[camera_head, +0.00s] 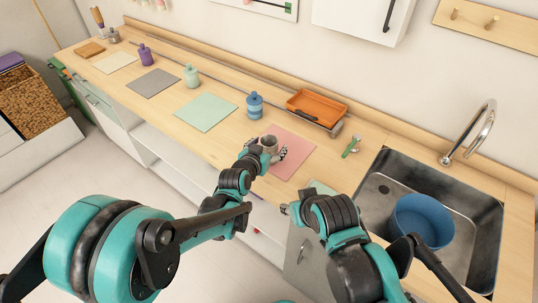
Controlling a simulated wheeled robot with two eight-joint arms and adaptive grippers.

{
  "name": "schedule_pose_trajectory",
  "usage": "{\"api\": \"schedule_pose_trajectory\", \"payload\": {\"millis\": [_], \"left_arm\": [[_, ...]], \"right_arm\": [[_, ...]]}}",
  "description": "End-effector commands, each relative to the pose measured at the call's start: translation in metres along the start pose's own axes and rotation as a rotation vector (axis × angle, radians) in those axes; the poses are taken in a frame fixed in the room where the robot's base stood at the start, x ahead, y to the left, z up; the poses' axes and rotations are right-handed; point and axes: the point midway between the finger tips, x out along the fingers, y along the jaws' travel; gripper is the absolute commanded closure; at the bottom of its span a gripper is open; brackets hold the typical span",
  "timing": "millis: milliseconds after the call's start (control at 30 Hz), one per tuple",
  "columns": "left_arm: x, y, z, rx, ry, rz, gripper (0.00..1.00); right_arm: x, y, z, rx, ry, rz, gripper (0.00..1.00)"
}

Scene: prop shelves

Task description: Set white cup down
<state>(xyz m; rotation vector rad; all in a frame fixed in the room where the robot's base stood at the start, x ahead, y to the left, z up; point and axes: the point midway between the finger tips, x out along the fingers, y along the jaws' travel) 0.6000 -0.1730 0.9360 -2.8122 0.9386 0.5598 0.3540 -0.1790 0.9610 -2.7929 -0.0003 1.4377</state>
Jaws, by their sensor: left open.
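The white cup (269,143), greyish in this light, is at the left part of the pink mat (297,150) on the wooden counter. My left gripper (274,154) is open, with its fingers around or beside the cup; the exact contact is too small to tell. The cup looks upright, and its lower part is partly hidden by the gripper. My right gripper (286,208) is low in front of the counter's front edge, apart from the cup. Its fingers are too small and hidden to read.
An orange tray (317,106) and a blue jar (254,105) stand behind the pink mat. A green-handled utensil (352,146) lies to the right. The sink (475,205) holds a blue basin (423,221). Green (206,112) and grey mats (154,83) to the left are bare.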

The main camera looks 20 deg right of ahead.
Motion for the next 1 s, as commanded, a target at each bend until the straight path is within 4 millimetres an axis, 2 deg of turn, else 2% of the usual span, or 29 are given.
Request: {"api": "schedule_pose_trajectory", "payload": {"millis": [200, 233, 400, 467, 533, 567, 833, 1000], "left_arm": [[0.003, 0.0, -0.001, 0.0, 0.0, 0.0, 0.23], [0.003, 0.0, -0.001, -0.001, 0.0, 0.0, 0.25], [0.003, 0.0, -0.001, -0.001, 0.0, 0.0, 0.7], [0.003, 0.0, -0.001, -0.001, -0.001, 0.0, 0.83], [0.003, 0.0, -0.001, -0.001, 0.0, 0.0, 0.83], [0.003, 0.0, -0.001, -0.001, 0.0, 0.0, 0.88], [0.002, 0.0, -0.002, -0.001, -0.001, 0.0, 0.88], [0.0, -0.001, -0.012, -0.002, -0.001, -0.002, 0.88]], "right_arm": [[0.0, 0.0, 0.0, 0.0, 0.0, 0.0, 0.6], [0.0, 0.0, 0.0, 0.0, 0.0, 0.0, 0.6], [0.0, 0.0, 0.0, 0.0, 0.0, 0.0, 0.6], [0.0, 0.0, 0.0, 0.0, 0.0, 0.0, 0.6], [0.0, 0.0, 0.0, 0.0, 0.0, 0.0, 0.6], [0.0, 0.0, 0.0, 0.0, 0.0, 0.0, 0.6], [-0.001, 0.0, -0.001, 0.0, 0.0, 0.0, 0.6], [-0.007, 0.0, -0.005, 0.0, 0.0, 0.0, 0.6]]}}
